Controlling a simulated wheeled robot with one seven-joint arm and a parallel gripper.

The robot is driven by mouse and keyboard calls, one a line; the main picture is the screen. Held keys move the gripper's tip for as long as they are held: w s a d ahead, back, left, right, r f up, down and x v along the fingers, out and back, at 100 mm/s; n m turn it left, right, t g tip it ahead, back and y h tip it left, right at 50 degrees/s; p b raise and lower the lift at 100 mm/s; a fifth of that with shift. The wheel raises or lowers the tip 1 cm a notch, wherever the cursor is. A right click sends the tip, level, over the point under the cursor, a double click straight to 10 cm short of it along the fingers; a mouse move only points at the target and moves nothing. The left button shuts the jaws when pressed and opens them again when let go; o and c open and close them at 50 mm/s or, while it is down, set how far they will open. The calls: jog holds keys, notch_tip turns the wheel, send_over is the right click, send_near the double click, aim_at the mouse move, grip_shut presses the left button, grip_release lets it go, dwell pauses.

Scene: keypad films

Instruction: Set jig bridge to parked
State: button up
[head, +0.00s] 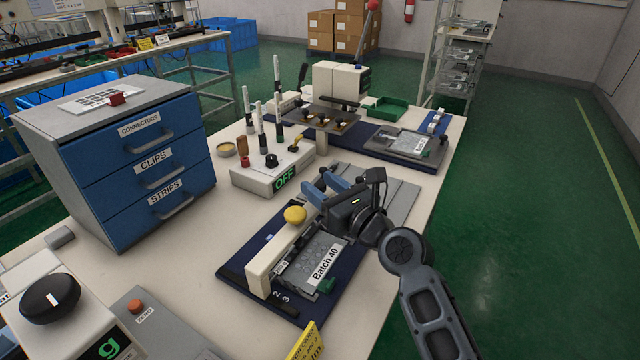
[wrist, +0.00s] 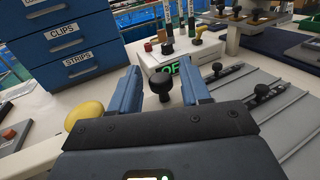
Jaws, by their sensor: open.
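The jig has a dark blue base (head: 236,276) and a cream bridge (head: 262,272) standing across it, with a yellow knob (head: 295,215) on top. A clear film tray labelled Batch 40 (head: 325,263) lies beside the bridge; the numbers 2 and 3 show on the base. My gripper (head: 326,186) is open, just behind and right of the yellow knob. In the wrist view the yellow knob (wrist: 85,117) is outside the left finger. A black knob (wrist: 160,82) shows between the open fingers (wrist: 160,70); I cannot tell what it is mounted on. My arm hides part of the jig's far end.
A grey panel (wrist: 283,110) with black knobs lies right of my gripper. The OFF control box (head: 262,180) with upright posts stands behind. A blue drawer cabinet (head: 130,160) is at left. A second blue jig with a tray (head: 402,143) is at the back right.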

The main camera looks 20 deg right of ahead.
jog(key=shift+w+a, duration=0.1)
jog(key=shift+w, duration=0.4)
grip_shut()
